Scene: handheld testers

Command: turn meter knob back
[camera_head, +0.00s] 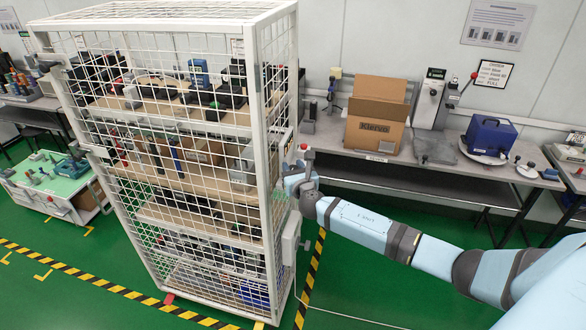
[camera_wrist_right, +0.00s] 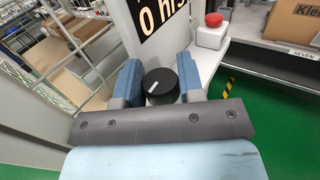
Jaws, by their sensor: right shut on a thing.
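The black round knob (camera_wrist_right: 160,82) with a short white mark on its face shows in the right wrist view. It sits on a grey panel below a dark display reading "0 hrs" (camera_wrist_right: 163,18). The blue fingers of my right gripper (camera_wrist_right: 159,76) stand on either side of the knob and are shut on it. In the head view my right gripper (camera_head: 294,184) is at the right side of the white mesh cage, and the knob is hidden there. My left gripper is in neither view.
The mesh cage (camera_head: 180,125) holds several instruments on shelves. A red button (camera_wrist_right: 213,19) on a pale box is close to the right finger. A cardboard box (camera_head: 376,130) and a blue case (camera_head: 490,136) stand on the back bench.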

